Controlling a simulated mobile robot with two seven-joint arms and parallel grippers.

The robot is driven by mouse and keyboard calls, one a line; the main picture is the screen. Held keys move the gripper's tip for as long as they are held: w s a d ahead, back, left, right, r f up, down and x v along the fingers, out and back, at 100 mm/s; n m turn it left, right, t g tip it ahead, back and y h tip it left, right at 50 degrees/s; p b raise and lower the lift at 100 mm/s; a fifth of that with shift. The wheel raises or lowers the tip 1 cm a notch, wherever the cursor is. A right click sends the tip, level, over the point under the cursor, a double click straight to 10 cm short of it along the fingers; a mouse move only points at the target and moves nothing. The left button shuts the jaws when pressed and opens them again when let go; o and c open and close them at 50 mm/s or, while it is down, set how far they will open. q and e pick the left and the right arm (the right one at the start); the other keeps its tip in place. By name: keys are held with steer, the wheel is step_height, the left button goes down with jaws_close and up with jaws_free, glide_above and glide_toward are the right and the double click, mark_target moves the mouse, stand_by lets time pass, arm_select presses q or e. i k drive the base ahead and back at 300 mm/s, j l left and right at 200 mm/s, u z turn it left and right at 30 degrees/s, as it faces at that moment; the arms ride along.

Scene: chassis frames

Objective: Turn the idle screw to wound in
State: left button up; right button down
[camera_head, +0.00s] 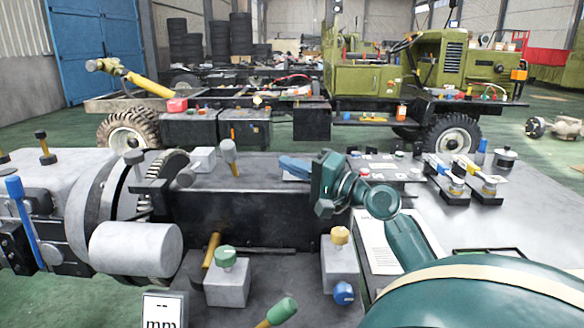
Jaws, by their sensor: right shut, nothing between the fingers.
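I cannot tell for certain which part is the idle screw. On the bench in front stand a grey block with a green-capped knob (226,258) and a grey block with an orange-capped knob (340,237). A blue ball knob (343,293) sits low by the orange-capped block. My right gripper (323,192), on a dark green arm from the lower right, is above and behind the orange-capped knob, apart from it. It is shut and empty, in front of the dark bench block. My left gripper is not in view.
A grey machine with a large cylinder (136,248) and a blue lever (25,222) fills the left. A display (160,312) reading mm stands at the bottom. Clamps (467,183) and a pot-like part (505,158) are at the right. A green truck (425,70) stands behind.

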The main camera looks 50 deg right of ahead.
mark_target(339, 236)
steer(key=k, duration=1)
